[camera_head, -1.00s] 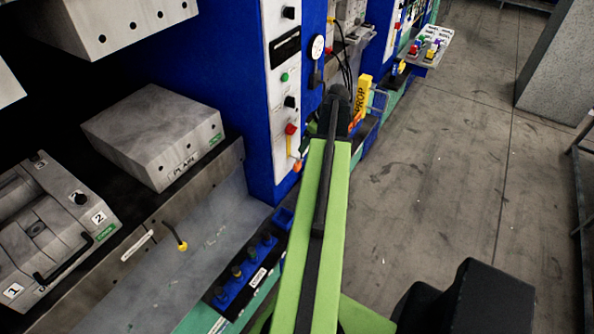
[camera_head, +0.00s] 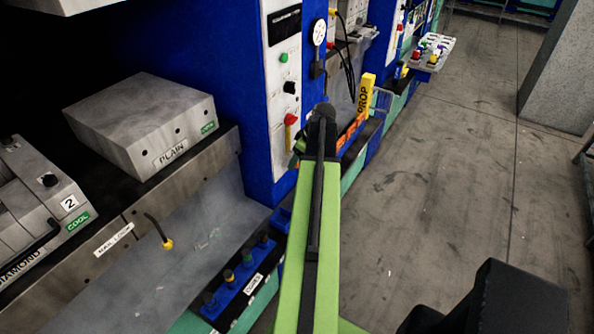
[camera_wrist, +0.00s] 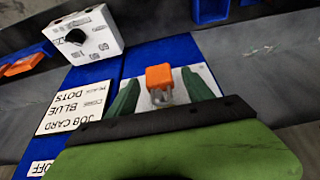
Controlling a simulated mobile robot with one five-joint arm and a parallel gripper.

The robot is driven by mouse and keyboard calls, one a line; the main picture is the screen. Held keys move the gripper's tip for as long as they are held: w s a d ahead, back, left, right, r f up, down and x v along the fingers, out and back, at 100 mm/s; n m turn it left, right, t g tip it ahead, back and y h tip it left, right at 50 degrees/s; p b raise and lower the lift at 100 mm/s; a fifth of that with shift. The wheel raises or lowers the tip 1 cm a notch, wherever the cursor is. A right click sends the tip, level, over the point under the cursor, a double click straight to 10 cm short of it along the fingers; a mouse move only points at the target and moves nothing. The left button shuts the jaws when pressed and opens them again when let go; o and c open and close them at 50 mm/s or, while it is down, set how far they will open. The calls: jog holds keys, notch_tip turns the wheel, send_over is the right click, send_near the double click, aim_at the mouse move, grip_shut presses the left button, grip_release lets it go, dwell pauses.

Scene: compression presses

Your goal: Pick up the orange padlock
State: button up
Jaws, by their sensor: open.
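The orange padlock (camera_wrist: 160,75) shows in the wrist view, its orange body nearest the top and its pale shackle below. It is in front of a white plate on a blue panel. My gripper (camera_wrist: 160,84) is open, with one dark green finger on each side of the padlock. I see gaps between the fingers and the padlock, and cannot tell its depth between them. In the head view my green arm reaches to the press's white control panel (camera_head: 281,75), and I cannot make out the padlock there.
A red-and-yellow handle (camera_head: 290,130) is on the panel by my gripper. A yellow prop (camera_head: 366,92) stands beyond it. A grey PLAIN block (camera_head: 143,120) is left on the press. The wrist view shows a job card (camera_wrist: 75,108) and a white box with a black knob (camera_wrist: 82,36). Floor is clear at right.

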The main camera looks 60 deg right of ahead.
jog(key=shift+w, duration=0.1)
grip_shut()
dwell(0.3)
